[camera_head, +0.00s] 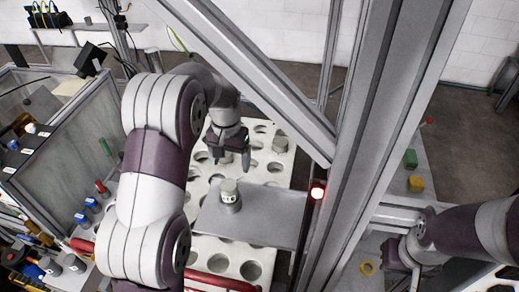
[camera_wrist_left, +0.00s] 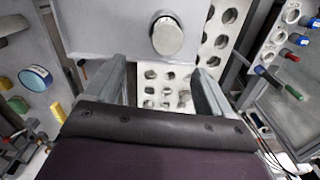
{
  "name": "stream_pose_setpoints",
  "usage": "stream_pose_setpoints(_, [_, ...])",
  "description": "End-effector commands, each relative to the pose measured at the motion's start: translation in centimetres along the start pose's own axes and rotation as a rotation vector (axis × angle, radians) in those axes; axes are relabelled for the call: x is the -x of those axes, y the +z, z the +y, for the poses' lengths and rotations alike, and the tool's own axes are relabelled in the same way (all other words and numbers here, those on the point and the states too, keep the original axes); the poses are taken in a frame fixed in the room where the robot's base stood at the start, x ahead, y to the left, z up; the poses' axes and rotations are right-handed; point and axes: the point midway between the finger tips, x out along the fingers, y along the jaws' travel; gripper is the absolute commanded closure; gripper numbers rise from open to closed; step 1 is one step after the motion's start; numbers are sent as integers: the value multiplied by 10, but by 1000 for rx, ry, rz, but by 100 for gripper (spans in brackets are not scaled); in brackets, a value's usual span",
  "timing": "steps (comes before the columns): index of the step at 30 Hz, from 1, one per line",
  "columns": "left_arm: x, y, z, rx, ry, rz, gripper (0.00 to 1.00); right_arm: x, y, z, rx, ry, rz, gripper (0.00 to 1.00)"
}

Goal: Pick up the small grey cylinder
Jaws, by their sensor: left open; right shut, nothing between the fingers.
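The small grey cylinder (camera_head: 229,190) stands upright on a flat grey plate (camera_head: 272,215). My left gripper (camera_head: 230,160) is above and behind it in the head view, apart from it, with nothing between the fingers. In the left wrist view the cylinder (camera_wrist_left: 167,37) shows from above, beyond the fingertips of the open left gripper (camera_wrist_left: 163,82). My right gripper (camera_head: 396,264) is at the lower right in the head view, shut and away from the cylinder; its fingertips are hard to make out.
A white board with round holes (camera_head: 210,250) lies around the plate. A metal gantry post (camera_head: 350,150) and a slanted beam (camera_head: 260,80) stand right of my left arm. A glass-sided box (camera_head: 70,145) is at left. Green (camera_head: 410,158) and yellow (camera_head: 416,183) blocks lie at right.

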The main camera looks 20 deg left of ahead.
Motion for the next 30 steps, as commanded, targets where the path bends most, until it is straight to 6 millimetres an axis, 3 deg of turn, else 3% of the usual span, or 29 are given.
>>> stream_pose_setpoints(1, [8, -5, -4, 1, 0, -4, 17, 10, 0, 0, 0, 0, -1, 100])
stream_pose_setpoints(2, [2, -7, -5, 1, 0, -7, 17, 4, 0, 0, 0, 0, -1, 100])
stream_pose_setpoints(8, [-52, -10, -6, 0, 0, -5, 17, -44, 7, 0, 0, 0, -4, 100])
stream_pose_setpoints(10, [-52, -10, -6, 0, 0, -7, 17, -30, 5, 0, 0, 0, -4, 100])
stream_pose_setpoints(14, [-66, -9, -6, 0, 1, -7, 17, -24, 4, 0, 0, 0, -2, 100])
stream_pose_setpoints(19, [-92, -5, -10, 0, 1, -10, 17, 2, 0, 0, 0, 0, -1, 100])
stream_pose_setpoints(24, [-116, -6, -10, -1, 0, -3, 17, 4, 0, 0, 0, 0, -2, 100])
stream_pose_setpoints(30, [-118, -6, -10, 0, 0, -2, 20, 2, 1, 0, 0, 0, -2, 100])
